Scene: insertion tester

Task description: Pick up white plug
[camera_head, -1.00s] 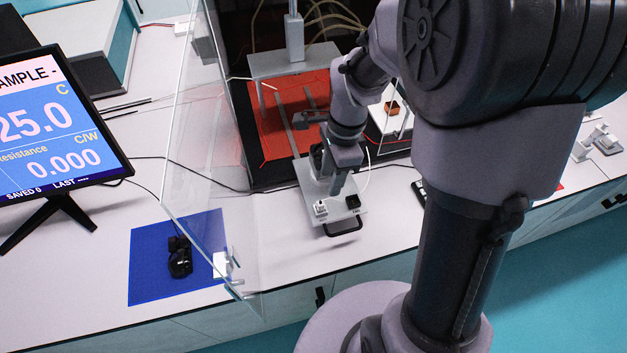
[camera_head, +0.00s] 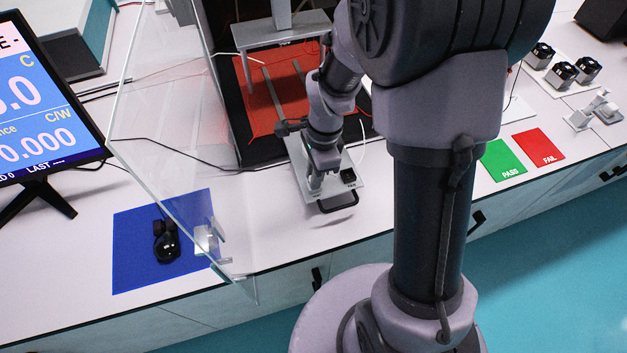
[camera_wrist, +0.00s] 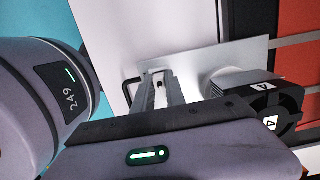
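My gripper (camera_head: 315,186) points down over the front left of the small grey plate (camera_head: 352,192), where the white plug stood in the earlier head view. The gripper now covers that spot in the head view. In the wrist view, my two grey fingers (camera_wrist: 160,88) sit close together, with a narrow white piece with a dark spot (camera_wrist: 159,84) between them, likely the white plug. I cannot tell whether the fingers press on it.
A tilted clear panel (camera_head: 165,110) stands left of my arm. The red platform (camera_head: 280,100) lies behind the plate. A blue mat (camera_head: 135,250) with a black object is at the left. Green PASS (camera_head: 502,160) and red FAIL (camera_head: 538,146) mats lie right. A black handle (camera_head: 338,203) fronts the plate.

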